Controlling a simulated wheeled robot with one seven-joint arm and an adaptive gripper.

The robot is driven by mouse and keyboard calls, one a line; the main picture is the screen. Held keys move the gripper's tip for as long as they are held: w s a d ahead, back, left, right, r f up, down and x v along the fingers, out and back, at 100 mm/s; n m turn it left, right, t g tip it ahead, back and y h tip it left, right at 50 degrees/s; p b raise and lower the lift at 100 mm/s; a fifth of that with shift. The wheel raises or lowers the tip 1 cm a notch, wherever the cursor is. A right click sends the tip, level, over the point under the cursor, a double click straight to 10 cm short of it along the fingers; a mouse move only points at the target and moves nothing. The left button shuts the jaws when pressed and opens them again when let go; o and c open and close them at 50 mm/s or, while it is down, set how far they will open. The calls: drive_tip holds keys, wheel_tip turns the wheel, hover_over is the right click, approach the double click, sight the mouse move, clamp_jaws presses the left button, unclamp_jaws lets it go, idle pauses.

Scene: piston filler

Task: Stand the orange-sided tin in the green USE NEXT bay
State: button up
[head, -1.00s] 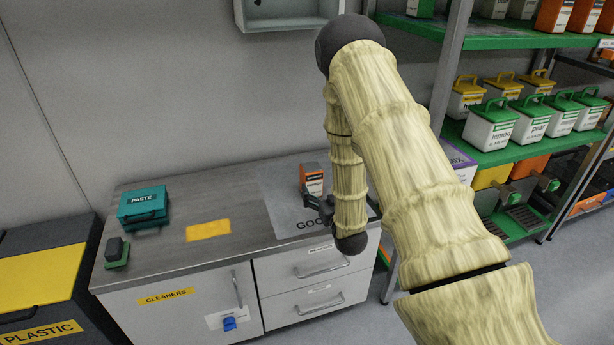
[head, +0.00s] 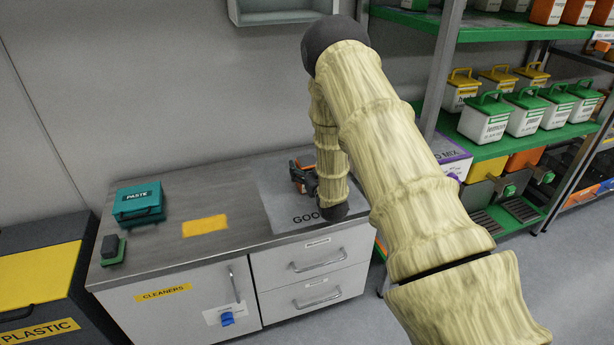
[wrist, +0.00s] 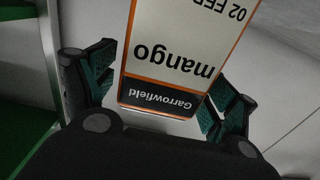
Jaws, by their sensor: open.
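The orange-sided tin (head: 297,176) stands on the grey mat at the right end of the counter, mostly hidden behind my gripper in the head view. In the wrist view the tin (wrist: 178,55) shows upside down, with a white face reading "mango", a dark "Garrowfield" band and orange edges. My gripper (head: 306,174) is at the tin. In the wrist view its two fingers (wrist: 160,97) are open, one on each side of the tin, with a visible gap at the left. I cannot make out a green USE NEXT bay.
The grey mat (head: 268,196) lies on the counter (head: 180,255). A teal PASTE box (head: 139,200) and a green-and-black block (head: 113,248) sit at left. Green shelves (head: 530,142) with several lidded tins stand at right. A wall cabinet (head: 280,10) hangs above.

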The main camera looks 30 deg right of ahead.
drive_tip(key=shift+w, duration=0.25)
drive_tip(key=shift+d, duration=0.1)
drive_tip(key=shift+c, duration=0.2)
drive_tip(key=c, duration=1.6)
drive_tip(key=shift+r, duration=0.1)
drive_tip(key=shift+r, duration=0.1)
